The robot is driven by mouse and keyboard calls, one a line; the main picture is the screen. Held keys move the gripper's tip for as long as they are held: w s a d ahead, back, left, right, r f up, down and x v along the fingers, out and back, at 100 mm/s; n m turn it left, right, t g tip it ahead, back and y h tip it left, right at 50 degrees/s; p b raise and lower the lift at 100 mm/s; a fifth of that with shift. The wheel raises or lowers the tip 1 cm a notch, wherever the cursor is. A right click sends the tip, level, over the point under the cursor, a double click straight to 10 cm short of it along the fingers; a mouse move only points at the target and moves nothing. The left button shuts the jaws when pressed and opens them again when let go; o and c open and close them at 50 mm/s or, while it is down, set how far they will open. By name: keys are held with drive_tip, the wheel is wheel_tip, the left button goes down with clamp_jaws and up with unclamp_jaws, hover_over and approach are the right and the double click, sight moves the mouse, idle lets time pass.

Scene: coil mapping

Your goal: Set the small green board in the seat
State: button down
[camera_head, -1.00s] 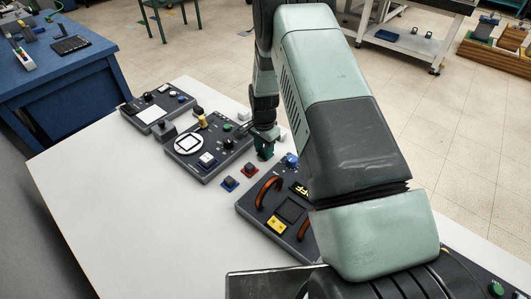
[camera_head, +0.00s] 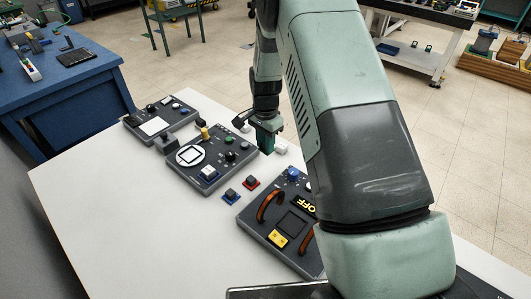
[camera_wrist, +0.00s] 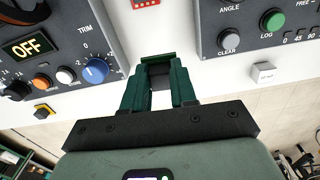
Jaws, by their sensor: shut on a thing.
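My gripper (camera_wrist: 158,82) has green fingers and is shut on a dark block. The small green board (camera_wrist: 157,57) shows as a green edge beyond the fingertips, under that block. In the head view my gripper (camera_head: 267,143) hangs at the far right edge of the table, past the gap between two grey panels; the board is hard to tell from the fingers there. A square dark recess (camera_head: 291,222) lies in the panel with orange handles. A square frame (camera_head: 190,155) sits on a white disc on the middle panel. I cannot tell which one is the seat.
The handled panel (camera_head: 254,232) and the middle panel (camera_head: 212,181) stand on the white table (camera_head: 150,235). A blue board (camera_head: 230,195) and a red board (camera_head: 251,182), each with a dark block, lie between them. A white block (camera_head: 281,147) is beside my gripper.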

drive_tip(key=w+a+r, duration=0.1)
drive_tip(key=w+a, duration=0.1)
drive_tip(key=a, duration=1.1)
drive_tip(key=w+a+r, duration=0.1)
drive_tip(key=w+a, duration=0.1)
drive_tip(key=a, duration=1.1)
drive_tip(key=shift+n, duration=0.3)
drive_tip(key=shift+w+d+f, duration=0.1)
drive_tip(key=shift+f, duration=1.25)
drive_tip(key=shift+w+d+f, duration=0.1)
drive_tip(key=shift+f, duration=1.25)
drive_tip(key=shift+f, duration=0.5)
drive_tip(key=shift+c, duration=1.7)
unclamp_jaws()
wheel_tip(320, 180, up, 7)
